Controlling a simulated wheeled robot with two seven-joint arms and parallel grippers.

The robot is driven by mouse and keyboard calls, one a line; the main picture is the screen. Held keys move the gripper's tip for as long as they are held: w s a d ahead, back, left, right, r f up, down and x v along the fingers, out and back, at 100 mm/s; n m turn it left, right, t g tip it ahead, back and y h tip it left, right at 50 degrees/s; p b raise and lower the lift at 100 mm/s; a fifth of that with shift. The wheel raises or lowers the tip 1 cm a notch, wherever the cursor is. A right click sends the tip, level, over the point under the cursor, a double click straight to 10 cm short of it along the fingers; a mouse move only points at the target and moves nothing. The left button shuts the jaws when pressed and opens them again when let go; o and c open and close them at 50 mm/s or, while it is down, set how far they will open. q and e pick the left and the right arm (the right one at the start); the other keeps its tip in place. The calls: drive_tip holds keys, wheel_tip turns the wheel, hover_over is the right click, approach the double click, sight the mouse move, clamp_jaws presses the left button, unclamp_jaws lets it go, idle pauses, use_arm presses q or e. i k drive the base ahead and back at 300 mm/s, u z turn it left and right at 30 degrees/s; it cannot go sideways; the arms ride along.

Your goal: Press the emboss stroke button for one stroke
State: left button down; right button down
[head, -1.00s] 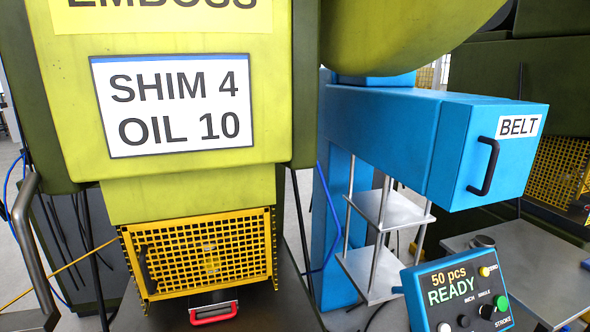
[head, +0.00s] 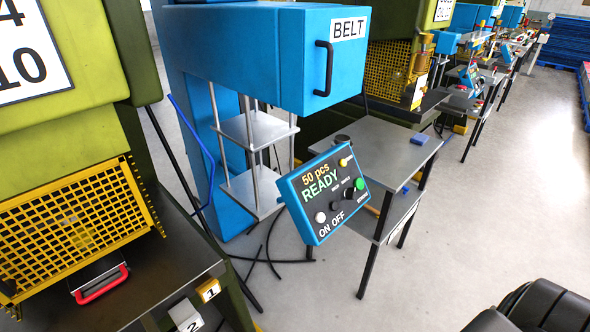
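A blue-framed control panel (head: 322,194) with a dark face stands tilted right of centre and reads "50 pcs READY". A green button (head: 359,184) sits at its right edge near small lettering that is too small to read now; it read "STROKE" a second ago. A yellow button (head: 345,162), black knobs and a white button (head: 320,217) are on the same face, with "ON OFF" along the bottom. The green press (head: 60,130) at left is the one that bore the EMBOSS sign earlier. Neither gripper is clearly in view.
A blue machine body (head: 270,50) labelled BELT stands behind the panel. A grey metal table (head: 385,165) is right of it. A yellow mesh guard (head: 75,225) with a red-handled tool (head: 100,284) is at left. Black rounded shapes at bottom right seem mine. Floor at right is clear.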

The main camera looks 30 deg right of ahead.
sight(359, 183)
drive_tip(key=z, duration=1.4)
